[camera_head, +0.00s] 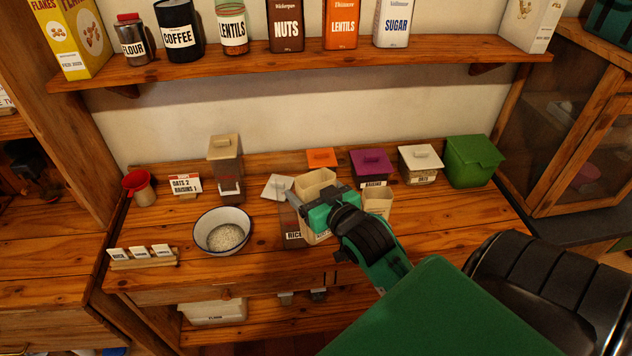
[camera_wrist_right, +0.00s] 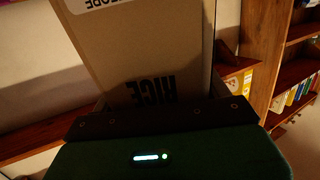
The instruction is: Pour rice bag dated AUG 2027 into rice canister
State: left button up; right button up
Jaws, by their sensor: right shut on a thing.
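My right gripper (camera_head: 318,208) is shut on a tan rice bag (camera_head: 314,180) with an open top. The bag appears upright over the counter; my gripper hides its middle. In the right wrist view the bag (camera_wrist_right: 145,55) fills the centre, with RICE lettering upside down and a white label partly cut off, so its date is not readable. The clear rice canister (camera_head: 291,222), labelled RICE, stands at the bag's left, partly covered by it. A pale lid (camera_head: 277,187) lies behind the canister. A second tan bag (camera_head: 378,201) stands to the right. My left gripper is out of view.
A white bowl (camera_head: 222,231) with pale grains sits left of the canister. Behind stand a tall tan-lidded canister (camera_head: 225,160), orange-lidded (camera_head: 321,157), purple-lidded (camera_head: 371,163) and white-lidded (camera_head: 420,159) containers, and a green bin (camera_head: 472,160). A loaded shelf (camera_head: 300,70) runs above.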

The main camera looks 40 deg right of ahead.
jog(key=w+g+p, duration=0.1)
jog(key=w+p, duration=0.1)
jog(key=shift+w+d+f+g+p, duration=0.2)
jog(key=shift+f+g+p, duration=0.1)
jog(key=shift+f+g, duration=0.1)
notch_tip(320, 180, down, 2)
jog(key=g+p, duration=0.1)
jog(key=p, duration=0.2)
jog(key=shift+s+a+f, duration=0.1)
dwell(0.4)
